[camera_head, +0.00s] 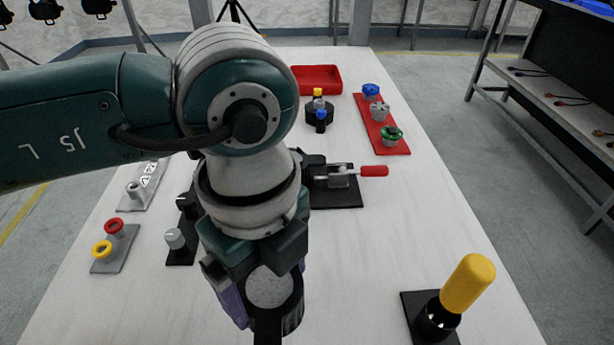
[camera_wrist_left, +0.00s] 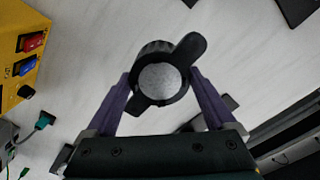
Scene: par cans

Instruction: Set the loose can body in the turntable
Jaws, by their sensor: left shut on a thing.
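My left gripper (camera_head: 262,292) comes down over the near part of the table, its purple fingers shut on the can body (camera_head: 290,318). The can body is black and round, with a pale grey disc inside its rim. In the left wrist view the can body (camera_wrist_left: 152,50) sits between the fingers, with two black ears sticking out at opposite sides. I cannot tell whether it touches anything below. A round black base (camera_head: 312,119) with yellow and blue tops stands farther back; I cannot tell whether it is the turntable. My right gripper is out of view.
A clamp with a red handle (camera_head: 374,171) lies behind the gripper. A yellow-handled tool (camera_head: 467,284) stands at the near right. A red rack (camera_head: 394,143) with knobs and a red tray (camera_head: 322,74) are farther back. Small holders line the left edge. The right middle is clear.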

